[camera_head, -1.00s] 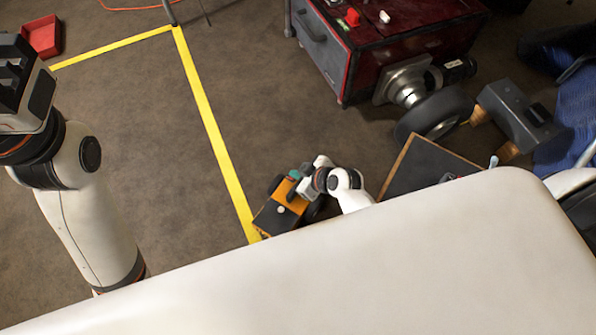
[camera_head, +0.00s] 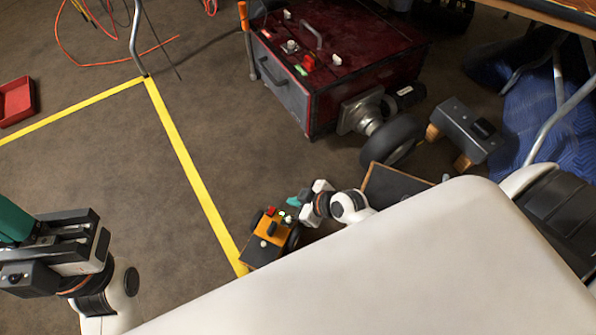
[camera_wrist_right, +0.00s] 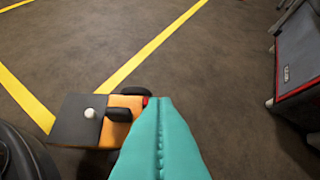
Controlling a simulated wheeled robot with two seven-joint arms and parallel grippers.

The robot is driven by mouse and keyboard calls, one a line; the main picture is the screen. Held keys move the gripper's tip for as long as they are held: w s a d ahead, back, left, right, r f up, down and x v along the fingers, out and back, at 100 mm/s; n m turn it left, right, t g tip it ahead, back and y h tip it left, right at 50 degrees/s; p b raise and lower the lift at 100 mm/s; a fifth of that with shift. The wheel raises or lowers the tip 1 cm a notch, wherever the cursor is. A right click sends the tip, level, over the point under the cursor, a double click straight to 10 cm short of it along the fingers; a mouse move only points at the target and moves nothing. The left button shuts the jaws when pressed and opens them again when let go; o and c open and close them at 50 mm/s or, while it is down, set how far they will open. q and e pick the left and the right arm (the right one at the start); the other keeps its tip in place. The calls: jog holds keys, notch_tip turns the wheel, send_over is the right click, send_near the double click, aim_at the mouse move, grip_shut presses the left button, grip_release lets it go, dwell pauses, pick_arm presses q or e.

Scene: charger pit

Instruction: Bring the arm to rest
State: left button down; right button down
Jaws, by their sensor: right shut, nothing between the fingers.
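My right gripper (camera_head: 293,202) has teal fingers and hangs low past my white body, just right of the small orange and black wheeled device (camera_head: 268,240). In the right wrist view its fingers (camera_wrist_right: 160,140) are pressed together with nothing between them. The orange device (camera_wrist_right: 120,105) lies left of and partly behind the fingers there; whether they touch it I cannot tell. My left gripper (camera_head: 17,222) is at the left edge of the head view, teal finger turned left and partly cut off. Its opening is not visible.
A dark red wheeled cart (camera_head: 345,55) stands at the back, with a black wheel (camera_head: 390,140) beside it. A grey block-shaped unit (camera_head: 465,130) is to the right. Yellow tape (camera_head: 190,160) marks the floor. A red tray (camera_head: 15,100) lies far left. The floor between is clear.

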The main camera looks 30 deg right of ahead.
jog(key=shift+s+d+r, duration=0.2)
jog(key=shift+s+r, duration=0.05)
jog(key=shift+r, duration=0.05)
dwell(0.4)
